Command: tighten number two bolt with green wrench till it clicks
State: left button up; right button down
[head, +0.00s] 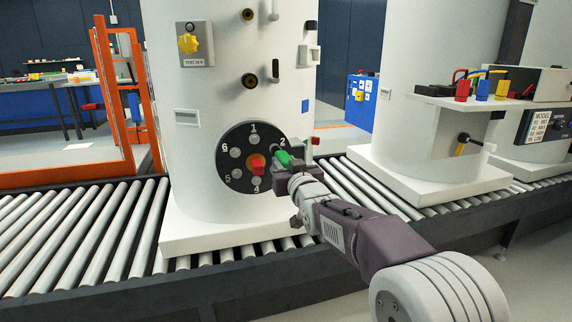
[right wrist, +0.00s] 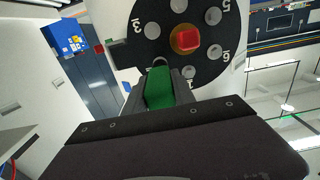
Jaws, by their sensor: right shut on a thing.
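The green wrench (head: 283,158) is held in my right gripper (head: 287,156), which is shut on it at the right side of the black numbered disc (head: 226,160) on the white tank. The wrench points at the bolt place beside the number 2. In the right wrist view the green wrench (right wrist: 160,88) stands between the fingers, its far end at a grey bolt head (right wrist: 159,61) between numbers 3 and 1. I cannot tell whether it is fully seated on the bolt. A red-topped knob (head: 256,163) sits at the disc's centre. My left gripper is not in view.
The tank (head: 210,100) stands on a roller conveyor (head: 90,235). A yellow knob (head: 188,44) and pipe stubs are above the disc. A second tank (head: 395,130) with a shelf of coloured items stands to the right. An orange frame (head: 101,90) is at left.

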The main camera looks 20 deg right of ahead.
jog(key=shift+w+p, duration=0.35)
jog(key=shift+w, duration=0.55)
jog(key=m, duration=0.3)
jog(key=shift+r+m+p, duration=0.15)
jog(key=shift+m+p, duration=0.15)
jog(key=m, duration=0.4)
jog(key=shift+m, duration=0.3)
jog(key=m+p, duration=0.1)
jog(key=m, duration=0.5)
jog(key=shift+w+a+m, duration=0.1)
jog(key=shift+m, duration=0.3)
jog(key=m, duration=0.6)
jog(key=shift+m, duration=0.4)
